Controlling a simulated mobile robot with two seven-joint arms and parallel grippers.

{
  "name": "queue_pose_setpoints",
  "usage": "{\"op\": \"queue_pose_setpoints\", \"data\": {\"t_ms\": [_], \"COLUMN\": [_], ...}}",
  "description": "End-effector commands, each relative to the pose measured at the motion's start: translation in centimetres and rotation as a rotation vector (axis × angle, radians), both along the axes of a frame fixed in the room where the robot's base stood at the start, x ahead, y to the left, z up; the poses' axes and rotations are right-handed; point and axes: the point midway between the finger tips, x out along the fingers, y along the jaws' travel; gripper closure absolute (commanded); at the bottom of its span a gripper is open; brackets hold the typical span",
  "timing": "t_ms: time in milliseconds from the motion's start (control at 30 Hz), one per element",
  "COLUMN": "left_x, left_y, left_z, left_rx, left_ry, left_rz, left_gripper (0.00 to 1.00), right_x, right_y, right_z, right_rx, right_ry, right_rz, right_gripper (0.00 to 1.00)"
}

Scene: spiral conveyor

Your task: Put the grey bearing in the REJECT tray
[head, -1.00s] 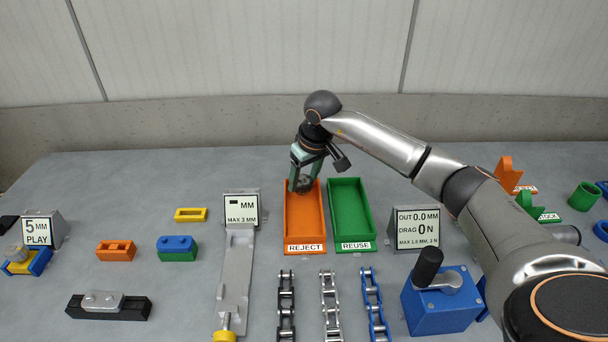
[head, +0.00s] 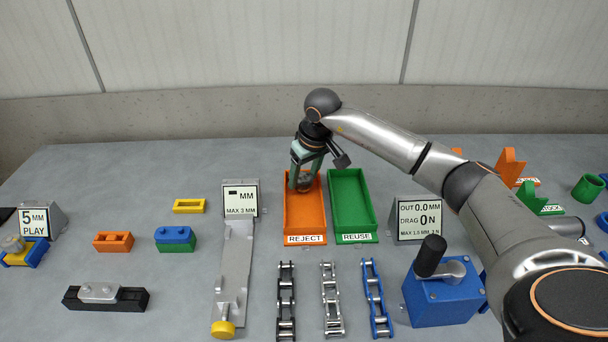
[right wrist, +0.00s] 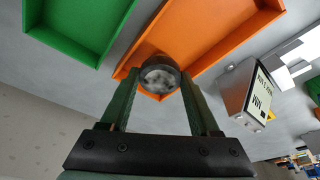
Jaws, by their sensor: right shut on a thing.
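The grey bearing (right wrist: 160,76) is a short round ring, held between the fingertips of my right gripper (right wrist: 158,82) in the right wrist view. In the head view my right gripper (head: 304,184) points down over the far end of the orange REJECT tray (head: 306,224). The tray is otherwise empty where it shows. In the right wrist view the REJECT tray (right wrist: 222,32) lies beyond the bearing. I cannot tell the exact height of the bearing above the tray floor. My left gripper is not in view.
The green REUSE tray (head: 354,222) stands empty just right of the REJECT tray. A grey gauge with a MAX 3 MM sign (head: 240,200) stands to the left. Chain pieces (head: 331,300) lie in front, and a blue crank block (head: 445,300) is at front right.

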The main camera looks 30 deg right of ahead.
Motion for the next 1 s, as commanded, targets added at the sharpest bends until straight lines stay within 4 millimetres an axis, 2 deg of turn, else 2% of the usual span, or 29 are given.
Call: {"op": "queue_pose_setpoints", "data": {"t_ms": [633, 667, 900, 967, 1000], "left_x": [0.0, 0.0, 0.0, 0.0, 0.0], "left_y": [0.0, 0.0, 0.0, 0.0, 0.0], "left_z": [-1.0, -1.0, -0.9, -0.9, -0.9], "left_rx": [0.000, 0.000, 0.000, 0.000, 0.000], "left_ry": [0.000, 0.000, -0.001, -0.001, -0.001], "left_rz": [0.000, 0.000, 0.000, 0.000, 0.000], "left_gripper": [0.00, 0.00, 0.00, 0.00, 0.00], "right_x": [0.0, 0.0, 0.0, 0.0, 0.0], "right_y": [0.0, 0.0, 0.0, 0.0, 0.0], "right_z": [-1.4, -1.3, -1.3, -1.3, -1.3], "right_rx": [0.000, 0.000, 0.000, 0.001, 0.001], "right_ry": [-0.001, -0.001, 0.000, 0.000, 0.000], "right_rz": [-0.001, -0.001, 0.000, 0.000, 0.000], "right_gripper": [1.00, 0.36, 0.09, 0.03, 0.03]}}
